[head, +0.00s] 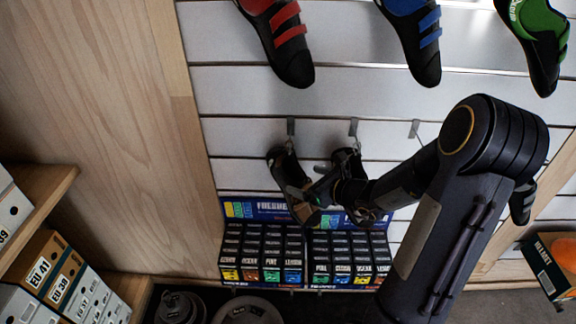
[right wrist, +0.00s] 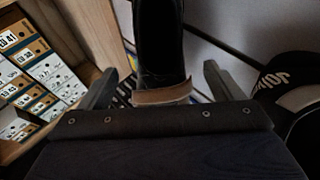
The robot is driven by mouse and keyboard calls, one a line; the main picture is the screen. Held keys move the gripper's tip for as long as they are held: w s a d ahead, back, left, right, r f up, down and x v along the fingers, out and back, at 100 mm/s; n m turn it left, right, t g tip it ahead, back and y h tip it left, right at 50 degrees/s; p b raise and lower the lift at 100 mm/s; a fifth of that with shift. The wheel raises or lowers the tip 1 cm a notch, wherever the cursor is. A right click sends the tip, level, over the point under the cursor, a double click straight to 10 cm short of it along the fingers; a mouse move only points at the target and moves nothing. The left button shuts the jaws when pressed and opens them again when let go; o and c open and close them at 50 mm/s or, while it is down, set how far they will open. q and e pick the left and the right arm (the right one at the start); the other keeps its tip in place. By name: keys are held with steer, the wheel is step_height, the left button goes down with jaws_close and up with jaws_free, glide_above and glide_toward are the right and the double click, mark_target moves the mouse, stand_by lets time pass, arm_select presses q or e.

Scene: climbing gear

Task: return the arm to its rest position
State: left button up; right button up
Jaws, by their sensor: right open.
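My left gripper is not in view.
Red (head: 283,38), blue (head: 415,38) and green (head: 540,38) strapped shoes hang above. A display of small boxes (head: 263,252) stands below my gripper. Shelves with labelled shoe boxes (head: 50,268) are at the left. An orange item in a box (head: 550,262) is at the right.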

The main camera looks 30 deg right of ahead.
steer(key=shift+s, duration=0.15)
steer(key=shift+a+r+n, duration=0.25)
steer(key=shift+r+n, duration=0.05)
steer(key=s+a+r+n+g+y, duration=0.3)
steer(key=s+a+r+n, duration=0.25)
steer(key=a+n, duration=0.3)
steer(key=s+a+r+n+g+y, duration=0.2)
steer(key=s+a+r+n+y, duration=0.15)
steer(key=s+a+n, duration=0.4)
steer(key=s+d+f+n+g+h, duration=0.2)
steer(key=s+n+h, duration=0.4)
steer(key=s+n, duration=0.5)
steer(key=f+n, duration=0.1)
steer(key=n, duration=0.2)
steer(key=shift+n+g, duration=0.3)
steer(key=shift+r, duration=0.25)
steer(key=shift+c, duration=0.4)
